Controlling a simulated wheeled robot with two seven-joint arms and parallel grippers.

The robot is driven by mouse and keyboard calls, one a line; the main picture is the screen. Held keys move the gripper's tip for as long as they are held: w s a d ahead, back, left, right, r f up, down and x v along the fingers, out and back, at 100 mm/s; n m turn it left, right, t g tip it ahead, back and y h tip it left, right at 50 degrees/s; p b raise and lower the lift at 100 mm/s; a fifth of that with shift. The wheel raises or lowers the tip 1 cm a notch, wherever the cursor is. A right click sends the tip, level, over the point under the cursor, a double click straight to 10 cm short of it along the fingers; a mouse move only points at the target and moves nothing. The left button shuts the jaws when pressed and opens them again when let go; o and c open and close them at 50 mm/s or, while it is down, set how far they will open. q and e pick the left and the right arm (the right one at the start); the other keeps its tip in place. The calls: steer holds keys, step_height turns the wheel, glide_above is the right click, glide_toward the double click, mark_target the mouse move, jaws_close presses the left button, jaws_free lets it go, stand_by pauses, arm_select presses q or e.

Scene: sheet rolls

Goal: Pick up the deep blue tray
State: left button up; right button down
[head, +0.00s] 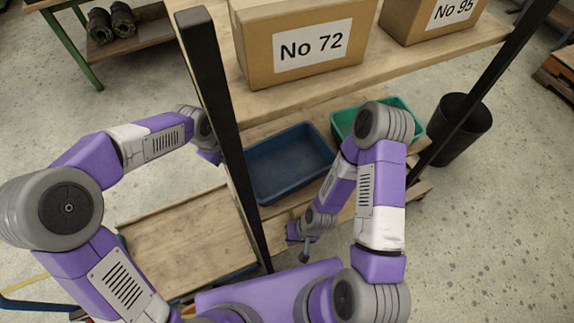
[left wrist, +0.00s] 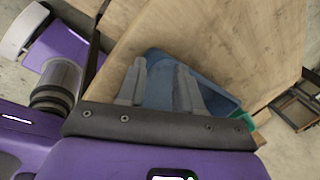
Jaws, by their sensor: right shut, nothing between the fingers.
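The deep blue tray (head: 288,165) sits on the wooden shelf below the boxes, beyond the black post. It looks empty. In the left wrist view the tray (left wrist: 160,88) lies behind and between my left fingers. My left gripper (left wrist: 161,65) is open with nothing seen between its fingers; I cannot tell whether it touches the tray. In the head view it is mostly hidden by the post, left of the tray. My right gripper (head: 304,255) is shut and empty, in front of the tray, toward the bottom of the view.
A green tray (head: 346,118) stands right of the blue one, partly behind my right arm. Boxes marked No 72 (head: 312,48) and No 95 (head: 451,12) stand on the upper shelf. A black post (head: 222,120) rises between my arms. A dark bin (head: 462,130) stands right.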

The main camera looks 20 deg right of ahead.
arm_select(q)
steer(key=s+m, duration=0.1)
steer(key=s, duration=0.1)
steer(key=s+d+m+g+y, duration=0.1)
steer(key=s+m, duration=0.1)
steer(key=s+d+m+b, duration=0.1)
steer(key=s+m, duration=0.1)
steer(key=shift+s+d+f+g+y, duration=0.25)
steer(key=shift+f+g+y, duration=0.05)
steer(key=shift+f+g, duration=0.1)
steer(key=f, duration=0.1)
steer(key=f+b, duration=0.1)
steer(key=f, duration=0.1)
steer(key=f+b, duration=0.1)
steer(key=f, duration=0.1)
steer(key=shift+w+d+f, duration=0.2)
steer(key=shift+w, duration=0.1)
steer(key=shift+r, duration=0.1)
jaws_close()
